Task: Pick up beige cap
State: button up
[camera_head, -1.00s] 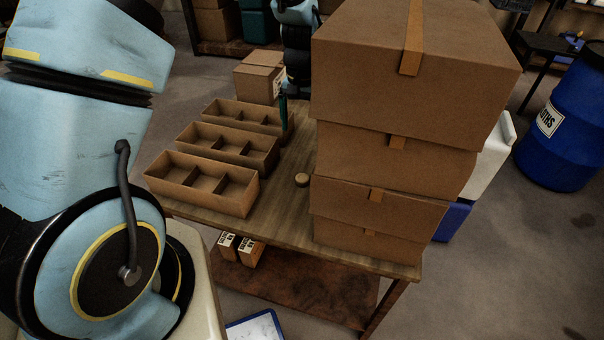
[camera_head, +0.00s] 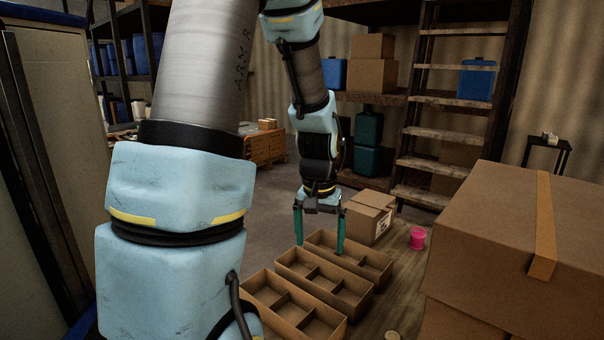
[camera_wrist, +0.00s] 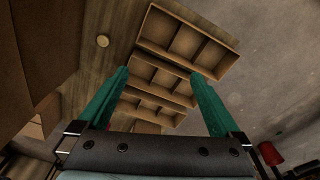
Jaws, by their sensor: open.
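The beige cap (camera_head: 391,335) is a small round disc on the wooden table, cut by the bottom edge of the head view. In the wrist view the cap (camera_wrist: 102,41) lies whole on bare tabletop, upper left of the fingertips. My gripper (camera_head: 320,244) points down with its two green fingers spread and empty, above the far end of the trays and apart from the cap. In the wrist view my gripper (camera_wrist: 158,74) has the divided trays between and beyond its fingers.
Three divided cardboard trays (camera_head: 322,283) stand in a row on the table (camera_head: 400,285). A tall stack of cardboard boxes (camera_head: 500,225) stands at the right, close to the cap. A smaller carton (camera_head: 368,215) and a pink container (camera_head: 418,238) are at the back.

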jog(key=s+a+n, duration=0.1)
jog(key=s+a, duration=0.1)
jog(key=a, duration=0.1)
jog(key=s+a+r, duration=0.1)
jog(key=s+a, duration=0.1)
jog(key=a, duration=0.2)
jog(key=s+a+n, duration=0.1)
jog(key=s+a, duration=0.1)
jog(key=a, duration=0.1)
jog(key=shift+a+r+n+t+b, duration=0.25)
jog(key=shift+r+n+t+b, duration=0.05)
jog(key=shift+c, duration=0.2)
jog(key=shift+s+a, duration=0.2)
jog(key=shift+a, duration=0.05)
jog(key=shift+c, duration=0.8)
jog(key=m+g+y+b, duration=0.2)
jog(key=m+b, duration=0.5)
jog(key=m, duration=0.2)
send_over(393, 336)
notch_tip(393, 336, down, 27)
jog(key=shift+s+d+f, duration=0.1)
jog(key=shift+f+p, duration=1)
jog(key=shift+f, duration=1.6)
jog(key=shift+h, duration=0.3)
grip_shut()
